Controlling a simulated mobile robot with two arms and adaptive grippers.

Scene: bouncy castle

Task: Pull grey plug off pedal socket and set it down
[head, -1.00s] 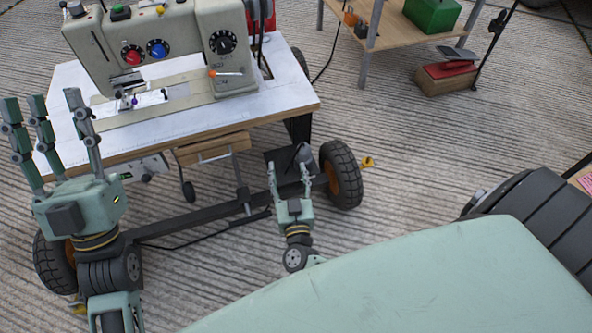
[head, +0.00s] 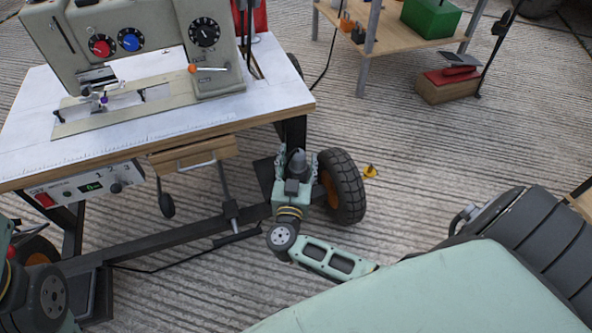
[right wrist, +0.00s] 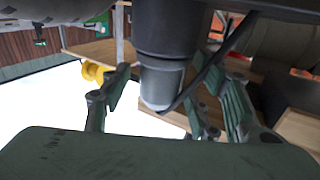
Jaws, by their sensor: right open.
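The grey plug (head: 297,162) stands at the sewing table's right end, beside the right wheel. In the right wrist view the plug (right wrist: 163,80) is a grey cylinder with a paler rounded end and a wider dark part above. My right gripper (head: 294,160) is open, its fingers on both sides of the plug. In the right wrist view its fingers (right wrist: 172,100) stand apart around the pale end, with a gap showing at the left. The pedal socket is not clearly visible. Only my left wrist shows at the lower left; its fingers are outside the picture.
The white sewing table (head: 160,125) carries a sewing machine (head: 215,65) above the plug. A black tyre (head: 343,187) stands close right of my right gripper. A black frame bar (head: 170,245) and cable run low at left.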

